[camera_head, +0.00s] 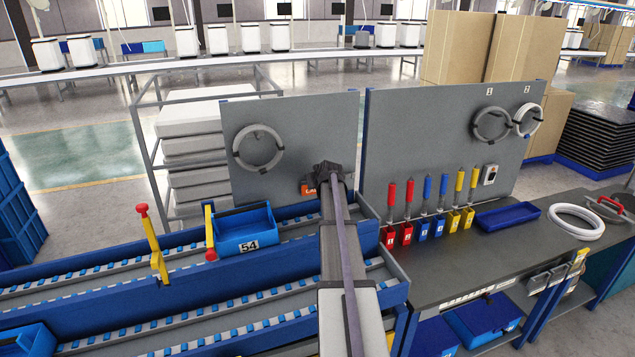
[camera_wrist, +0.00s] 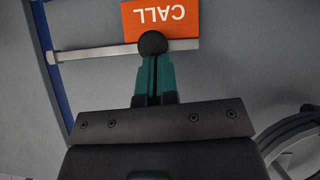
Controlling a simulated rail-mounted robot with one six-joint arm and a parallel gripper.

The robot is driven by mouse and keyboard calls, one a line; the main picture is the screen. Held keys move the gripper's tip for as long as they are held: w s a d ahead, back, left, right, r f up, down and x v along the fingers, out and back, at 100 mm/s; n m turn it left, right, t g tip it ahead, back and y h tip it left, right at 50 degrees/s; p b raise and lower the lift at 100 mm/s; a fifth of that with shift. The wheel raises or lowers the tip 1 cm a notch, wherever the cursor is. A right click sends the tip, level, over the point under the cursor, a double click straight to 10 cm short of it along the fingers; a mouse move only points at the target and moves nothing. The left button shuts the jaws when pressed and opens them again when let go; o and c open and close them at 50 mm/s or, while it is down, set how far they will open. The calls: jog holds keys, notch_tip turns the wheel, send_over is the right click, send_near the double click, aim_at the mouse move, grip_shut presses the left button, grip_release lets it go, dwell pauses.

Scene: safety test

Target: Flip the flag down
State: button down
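The orange flag (camera_wrist: 160,18) with the word CALL shows at the top of the wrist view, upside down there, beside a light grey bar (camera_wrist: 90,53). In the head view a small part of the flag (camera_head: 307,189) shows at the lower part of the left grey panel, partly hidden by my arm. My gripper (camera_wrist: 153,62) points at the bar, its green fingers close together with only a thin dark seam between them. A black round knob (camera_wrist: 152,42) sits right at the fingertips, in front of the bar. I cannot tell whether they touch.
The left grey panel (camera_head: 290,130) with a coiled cable (camera_head: 258,148) stands behind the flag. A blue bin (camera_head: 244,231) marked 54 sits on the roller rack to the left. Several coloured tools stand along the right panel (camera_head: 440,135).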

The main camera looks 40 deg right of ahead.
jog(key=w+r+p+v, duration=0.2)
jog(key=p+v, duration=0.7)
jog(key=v, duration=0.3)
jog(key=shift+s+a+r, duration=0.25)
jog(key=shift+s+r, duration=0.05)
jog(key=shift+r, duration=0.05)
